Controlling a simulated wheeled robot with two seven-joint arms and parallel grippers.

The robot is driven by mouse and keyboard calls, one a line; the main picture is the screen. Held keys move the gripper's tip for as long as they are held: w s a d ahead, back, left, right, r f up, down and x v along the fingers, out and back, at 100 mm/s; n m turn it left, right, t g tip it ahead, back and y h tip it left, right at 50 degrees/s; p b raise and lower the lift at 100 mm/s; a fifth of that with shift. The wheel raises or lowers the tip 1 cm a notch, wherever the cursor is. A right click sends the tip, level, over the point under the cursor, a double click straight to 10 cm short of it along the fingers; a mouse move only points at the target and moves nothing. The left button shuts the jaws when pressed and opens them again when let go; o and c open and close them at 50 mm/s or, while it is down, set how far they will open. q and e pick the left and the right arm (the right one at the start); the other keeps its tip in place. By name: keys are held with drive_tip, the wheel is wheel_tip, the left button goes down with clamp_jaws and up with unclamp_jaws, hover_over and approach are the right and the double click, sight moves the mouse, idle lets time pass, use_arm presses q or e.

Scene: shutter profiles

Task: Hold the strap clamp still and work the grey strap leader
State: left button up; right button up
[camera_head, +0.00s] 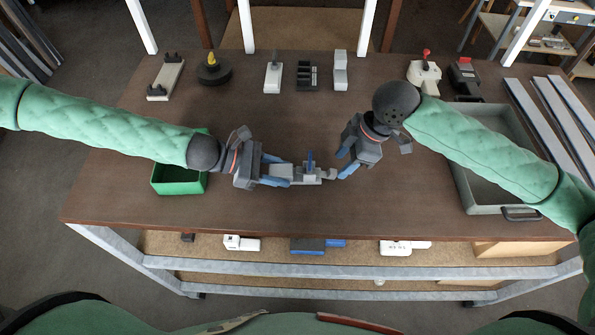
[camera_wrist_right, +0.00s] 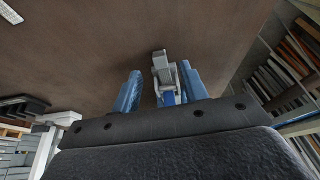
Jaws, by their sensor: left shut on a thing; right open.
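The strap clamp (camera_head: 300,176), a grey body with a blue upright lever, lies on the brown table near its front middle. My left gripper (camera_head: 276,171) is shut on its left end; the fingers hide part of that end. The grey strap leader (camera_head: 329,174) appears as the small grey piece at the clamp's right end. My right gripper (camera_head: 342,163) is open just right of it. In the right wrist view, the grey strap leader (camera_wrist_right: 161,66) shows between the two blue fingers of that gripper (camera_wrist_right: 160,70), with gaps on both sides and no clear contact.
A green bin (camera_head: 180,186) stands beneath my left forearm. A grey tray (camera_head: 477,187) is at the right, partly under my right arm. Several small fixtures, including a black round one (camera_head: 213,73), line the table's back edge. The table between them and the clamp is clear.

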sight(334, 171)
drive_tip(key=shift+x, duration=1.95)
drive_tip(key=c, duration=0.8)
drive_tip(key=shift+c, duration=0.4)
drive_tip(key=shift+d+f, duration=0.1)
drive_tip(key=shift+d, duration=0.2)
